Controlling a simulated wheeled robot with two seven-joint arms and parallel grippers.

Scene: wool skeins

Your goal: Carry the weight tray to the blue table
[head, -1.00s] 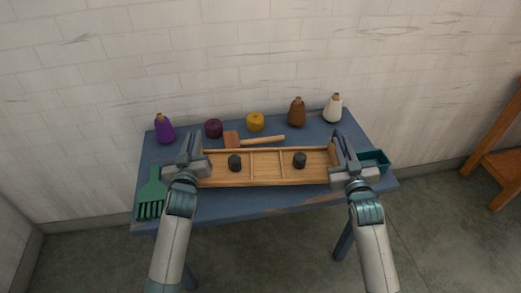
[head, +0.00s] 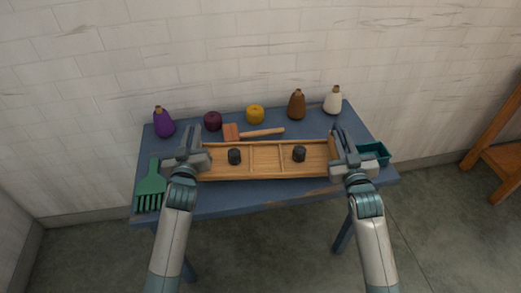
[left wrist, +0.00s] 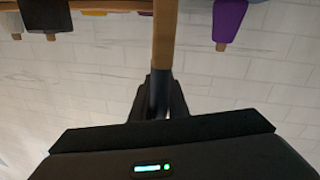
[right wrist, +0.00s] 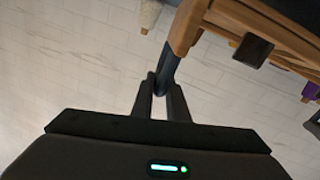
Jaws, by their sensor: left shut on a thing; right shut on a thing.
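The weight tray (head: 266,160) is a long wooden tray with dividers, level over the front middle of the blue table (head: 255,199). I cannot tell whether it touches the tabletop. One dark weight (head: 234,156) stands in its left part and another dark weight (head: 299,154) in its right part. My left gripper (head: 194,146) is shut on the tray's left end, and my right gripper (head: 340,143) is shut on its right end. The wooden tray also shows in the left wrist view (left wrist: 165,40) and the right wrist view (right wrist: 225,16).
A wooden mallet (head: 262,132) lies close behind the tray. Purple (head: 164,124), brown (head: 297,106) and white (head: 333,102) cones and maroon (head: 213,121) and yellow (head: 255,115) balls line the back. A green comb (head: 150,188) lies left, a teal bin (head: 374,153) right.

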